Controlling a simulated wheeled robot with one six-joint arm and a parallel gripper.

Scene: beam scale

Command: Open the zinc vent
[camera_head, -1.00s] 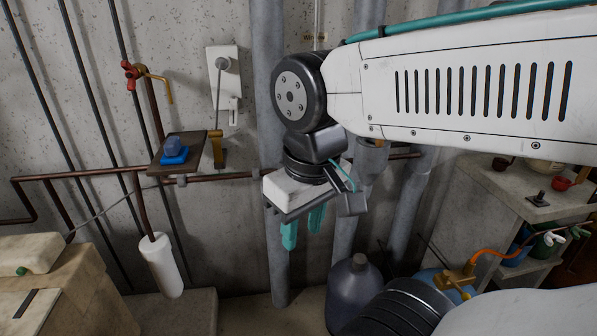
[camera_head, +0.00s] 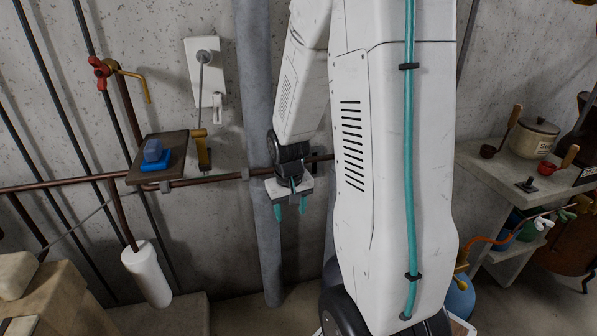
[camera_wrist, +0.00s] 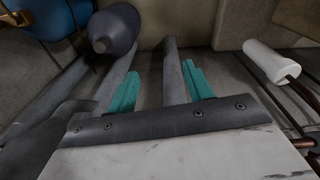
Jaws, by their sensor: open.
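I cannot make out a part clearly identifiable as the zinc vent; my arm covers much of the wall at centre. A thick grey metal pipe (camera_head: 258,110) runs up the concrete wall, left of my arm. My gripper (camera_head: 291,208) points down just right of this pipe, with its teal fingers apart and nothing visibly held. In the wrist view the gripper (camera_wrist: 160,92) shows both fingers spread, with a grey pipe (camera_wrist: 174,75) seen beyond the gap. I cannot tell how far the fingers are from the pipes.
A small shelf (camera_head: 133,177) with a blue block (camera_head: 155,160) and a white lever plate (camera_head: 204,80) are on the left wall. A white cylinder (camera_head: 148,275) hangs below a copper pipe (camera_head: 70,187). A shelf with pots (camera_head: 534,137) stands at right.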

